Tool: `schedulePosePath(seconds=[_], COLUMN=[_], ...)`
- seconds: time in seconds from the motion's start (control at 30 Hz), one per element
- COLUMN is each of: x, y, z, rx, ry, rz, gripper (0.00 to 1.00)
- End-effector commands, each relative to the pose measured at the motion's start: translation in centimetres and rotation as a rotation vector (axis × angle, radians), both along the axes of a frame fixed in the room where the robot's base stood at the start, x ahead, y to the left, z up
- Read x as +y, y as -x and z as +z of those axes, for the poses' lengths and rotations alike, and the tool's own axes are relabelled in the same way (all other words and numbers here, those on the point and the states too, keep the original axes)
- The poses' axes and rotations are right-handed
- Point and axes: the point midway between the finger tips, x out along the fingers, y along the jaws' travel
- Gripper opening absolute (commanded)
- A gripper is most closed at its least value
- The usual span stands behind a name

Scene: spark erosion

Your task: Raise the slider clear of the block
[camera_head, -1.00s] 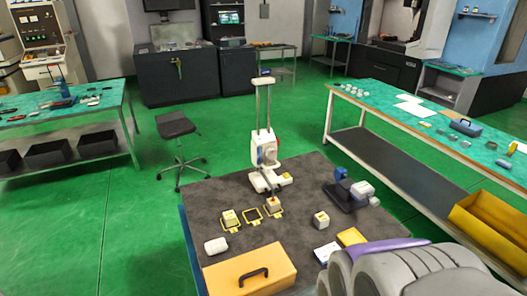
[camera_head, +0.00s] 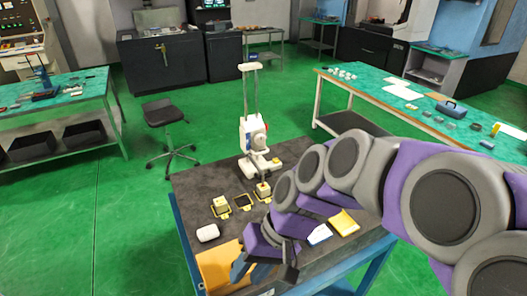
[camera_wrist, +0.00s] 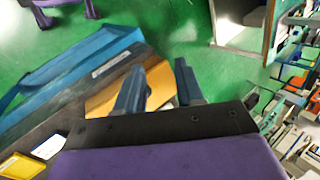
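The white slider (camera_head: 253,132) with its round grey knob sits low on two upright rods, above a white base (camera_head: 258,165) on the dark table. A small pale block (camera_head: 263,187) with a reddish top stands at the front of this base, on a yellow-marked spot. From here I cannot tell whether the slider touches it. My gripper (camera_head: 262,272) is at the table's near edge, well in front of the slider and apart from it. In the wrist view my gripper (camera_wrist: 158,72) has its two blue fingers apart with nothing held; the slider is not in that view.
An orange case (camera_head: 215,268) lies below my gripper.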

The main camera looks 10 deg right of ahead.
Motion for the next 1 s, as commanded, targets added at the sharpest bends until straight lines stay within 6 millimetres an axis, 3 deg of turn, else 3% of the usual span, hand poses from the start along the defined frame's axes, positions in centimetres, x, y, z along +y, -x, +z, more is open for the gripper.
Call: schedulePosePath(seconds=[0.1, 0.23, 0.37, 0.47, 0.67, 0.8, 1.0], x=[2.0, 2.9, 2.3, 0.7, -5.4, -11.6, -19.6], y=[-4.9, -10.5, -16.4, -21.2, -30.0, -35.0, -38.5], z=[1.5, 2.9, 3.8, 3.9, 1.8, -1.4, -6.0], rx=[-0.013, -0.032, -0.061, -0.088, -0.149, -0.202, -0.271], ry=[-0.167, -0.333, -0.487, -0.587, -0.741, -0.801, -0.817], rz=[-0.037, -0.106, -0.204, -0.301, -0.534, -0.718, -0.923], gripper=[0.37, 0.37, 0.37, 0.37, 0.37, 0.37, 0.37])
